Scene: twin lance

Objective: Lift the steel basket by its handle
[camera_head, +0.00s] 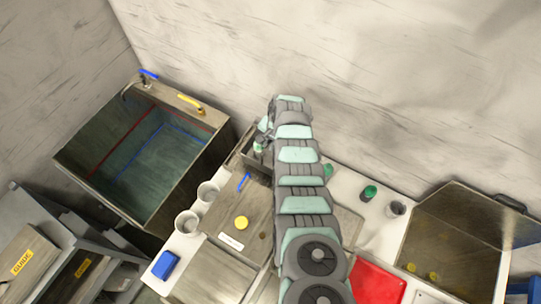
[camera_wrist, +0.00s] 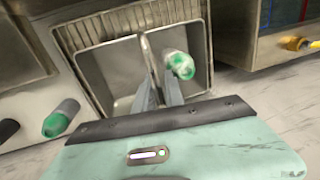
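A steel two-compartment container (camera_wrist: 113,66), which looks like the basket, lies below my gripper in the wrist view. A thin upright divider runs between its compartments, and a green-and-white bottle (camera_wrist: 180,64) stands in the right one. My gripper (camera_wrist: 158,78) is open, its two fingers apart and pointing down over the container near the divider. I cannot tell whether they straddle the divider or touch it. In the head view part of the container (camera_head: 247,160) shows left of my arm, which hides the rest and my gripper. No separate handle is clearly visible.
A large steel tank (camera_head: 85,165) with blue and yellow handles stands at the left. White cups (camera_head: 186,222), a blue block (camera_head: 165,265), a green-capped bottle (camera_head: 369,192) and a red panel (camera_head: 378,283) are on the counter. A wall rises behind.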

